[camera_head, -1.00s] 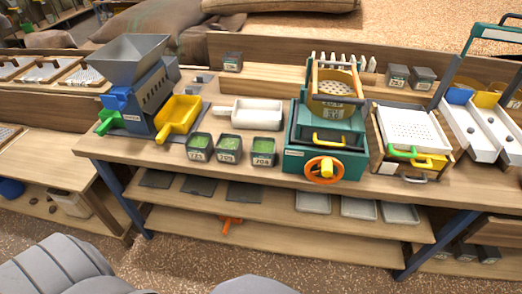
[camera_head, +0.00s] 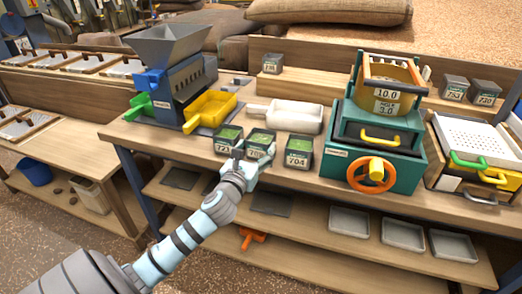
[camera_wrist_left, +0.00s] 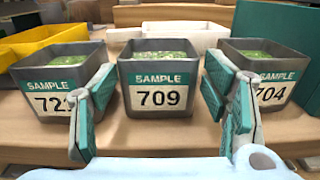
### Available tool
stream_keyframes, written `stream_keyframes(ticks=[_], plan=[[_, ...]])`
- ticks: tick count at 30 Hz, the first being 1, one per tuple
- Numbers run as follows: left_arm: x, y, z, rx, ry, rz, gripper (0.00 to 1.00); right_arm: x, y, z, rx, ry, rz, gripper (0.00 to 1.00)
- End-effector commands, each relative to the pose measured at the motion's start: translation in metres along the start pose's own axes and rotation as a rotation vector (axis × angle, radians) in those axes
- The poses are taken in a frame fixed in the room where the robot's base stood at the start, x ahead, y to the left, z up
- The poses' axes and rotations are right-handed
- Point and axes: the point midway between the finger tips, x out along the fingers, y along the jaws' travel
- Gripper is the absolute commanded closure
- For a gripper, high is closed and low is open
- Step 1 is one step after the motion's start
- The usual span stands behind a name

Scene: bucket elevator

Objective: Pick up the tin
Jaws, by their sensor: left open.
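Three grey square tins with green contents stand in a row near the front of the bench. The left one (camera_head: 227,138) looks labelled 723, the middle one (camera_head: 262,141) reads 709, and the right one (camera_head: 299,150) reads 704. My left gripper (camera_head: 252,156) is open and empty in front of the middle tin. In the left wrist view the 709 tin (camera_wrist_left: 158,78) sits centred beyond the two spread fingers (camera_wrist_left: 163,105). The fingers partly cover the neighbouring 72-something tin (camera_wrist_left: 62,78) and the 704 tin (camera_wrist_left: 268,75). My right gripper is not seen.
A yellow scoop (camera_head: 211,109) and a white scoop (camera_head: 290,116) lie behind the tins. A teal machine with an orange wheel (camera_head: 372,174) stands close on the right, and a grey hopper mill (camera_head: 172,75) on the left. Lower shelves hold flat trays (camera_head: 349,221).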

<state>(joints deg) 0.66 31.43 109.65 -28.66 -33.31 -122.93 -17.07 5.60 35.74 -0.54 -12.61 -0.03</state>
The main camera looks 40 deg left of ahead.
Motion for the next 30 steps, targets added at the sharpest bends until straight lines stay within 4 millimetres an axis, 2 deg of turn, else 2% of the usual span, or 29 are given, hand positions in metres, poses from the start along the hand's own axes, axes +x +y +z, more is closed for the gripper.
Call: stream_keyframes(ticks=[6, 9, 15, 24, 30], plan=[[0.038, 0.002, 0.005, -0.004, -0.001, 0.002, 0.32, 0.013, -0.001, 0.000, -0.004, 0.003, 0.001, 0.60], [0.050, 0.002, 0.005, -0.003, 0.000, 0.000, 0.32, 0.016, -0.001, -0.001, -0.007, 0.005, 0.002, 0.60], [0.052, 0.001, 0.006, -0.002, 0.002, -0.001, 0.32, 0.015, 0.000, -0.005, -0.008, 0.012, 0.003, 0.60], [0.051, 0.001, 0.007, -0.002, 0.000, -0.002, 0.75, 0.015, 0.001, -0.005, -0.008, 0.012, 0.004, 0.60], [0.051, 0.001, 0.008, -0.003, 0.000, -0.002, 0.76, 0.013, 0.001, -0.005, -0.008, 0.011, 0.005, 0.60]])
